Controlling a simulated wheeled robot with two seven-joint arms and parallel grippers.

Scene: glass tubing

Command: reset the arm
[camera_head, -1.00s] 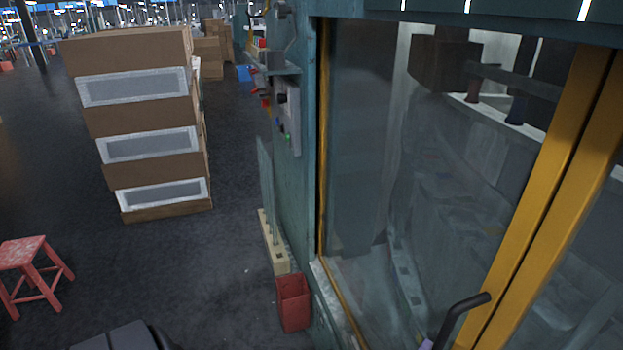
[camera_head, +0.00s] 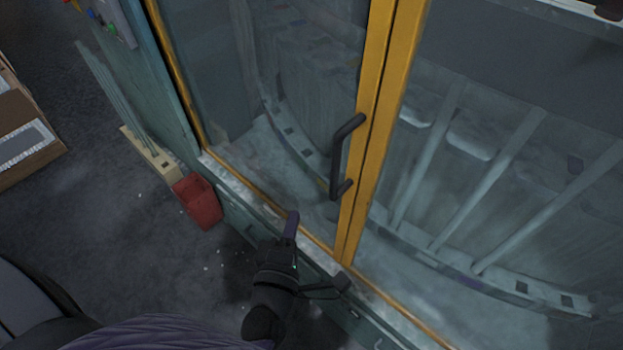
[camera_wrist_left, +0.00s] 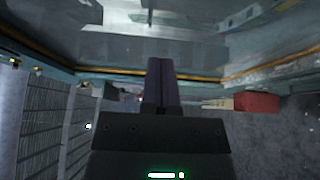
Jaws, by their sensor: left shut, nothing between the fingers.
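My left gripper (camera_head: 291,226) is in the lower middle of the head view, in front of the lower edge of the glazed machine. Its dark fingers point up in the picture and are together, with nothing held. My right gripper is not in view.
Yellow-framed glass doors (camera_head: 378,110) fill the right and middle; they look closed. A red bin (camera_head: 199,203) and a pale rack holding glass tubes (camera_head: 148,153) stand on the floor at left. A cardboard box (camera_head: 22,135) is at the left edge.

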